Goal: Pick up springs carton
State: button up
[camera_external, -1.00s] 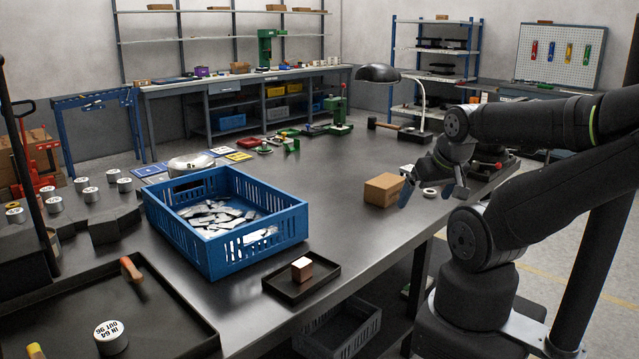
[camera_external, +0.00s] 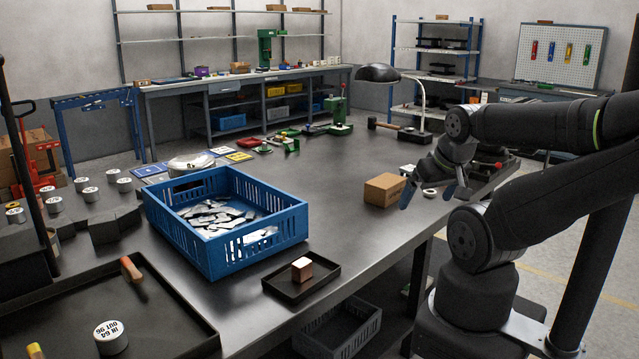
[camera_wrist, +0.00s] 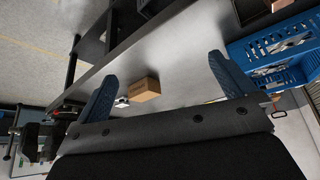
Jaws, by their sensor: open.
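A small brown cardboard carton (camera_external: 384,190) sits on the dark metal bench top near its right edge; I take it to be the springs carton, though no label is readable. It also shows in the wrist view (camera_wrist: 146,89), between and beyond the fingers. My gripper (camera_external: 432,193) is open and empty, its blue fingers apart, just right of the carton in the external view. In the wrist view the open fingers (camera_wrist: 160,80) show on both sides of the carton, not touching it.
A blue crate (camera_external: 225,262) with metal pieces stands left on the bench. A small black tray (camera_external: 322,283) holds a copper-coloured block (camera_external: 302,269). A desk lamp (camera_external: 420,105) stands behind. The bench between crate and carton is clear.

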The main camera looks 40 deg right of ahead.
dwell(0.3)
jog(key=w+d+r+m+g, duration=0.2)
jog(key=w+d+r+m, duration=0.3)
jog(key=w, duration=0.3)
jog(key=m+g+h, duration=0.2)
jog(key=m+g, duration=0.1)
jog(key=m, duration=0.5)
send_over(386, 181)
jog(key=a, duration=0.6)
notch_tip(386, 181, down, 7)
jog(key=x, duration=1.2)
jog(key=shift+d, duration=0.25)
jog(key=x, duration=0.5)
jog(key=shift+d, duration=0.35)
jog(key=shift+r, duration=0.1)
jog(key=c, duration=1.1)
